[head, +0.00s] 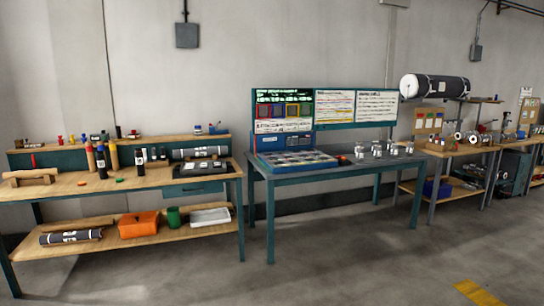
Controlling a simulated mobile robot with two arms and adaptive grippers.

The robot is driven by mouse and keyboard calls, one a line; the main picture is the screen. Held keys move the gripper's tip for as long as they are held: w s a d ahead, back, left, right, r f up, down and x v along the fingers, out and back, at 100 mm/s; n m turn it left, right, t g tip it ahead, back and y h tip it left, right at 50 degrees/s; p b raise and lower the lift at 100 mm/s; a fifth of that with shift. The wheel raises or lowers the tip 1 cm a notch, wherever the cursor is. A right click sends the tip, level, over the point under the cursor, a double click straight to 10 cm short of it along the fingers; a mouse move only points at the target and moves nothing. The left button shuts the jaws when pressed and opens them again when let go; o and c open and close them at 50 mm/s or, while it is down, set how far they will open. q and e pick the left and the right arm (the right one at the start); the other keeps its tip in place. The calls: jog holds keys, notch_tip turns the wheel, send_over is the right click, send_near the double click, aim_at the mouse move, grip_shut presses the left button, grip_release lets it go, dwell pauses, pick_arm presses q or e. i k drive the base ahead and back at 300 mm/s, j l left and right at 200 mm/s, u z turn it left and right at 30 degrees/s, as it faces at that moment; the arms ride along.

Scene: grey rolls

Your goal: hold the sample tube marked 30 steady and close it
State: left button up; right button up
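No tube marked 30 can be made out; any markings are too small to read from here. On the left wooden bench (140,183) stand several upright tube-like cylinders, among them an orange one with a dark top (90,158), a black one (101,163) and another orange one (114,156). Several small dark bottles (153,154) stand to their right. A green disc (119,180) and an orange disc (82,183) lie flat on the bench top; whether they are caps I cannot tell. Neither of my grippers is in view.
A teal table (330,166) in the middle carries a blue compartment tray (292,159) and several clear jars (376,149). A large grey roll (434,88) sits high at right. An orange bin (139,224) stands on the lower shelf. The floor in front (350,260) is clear.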

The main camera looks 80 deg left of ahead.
aim_at(138, 153)
jog(key=u, duration=3.7)
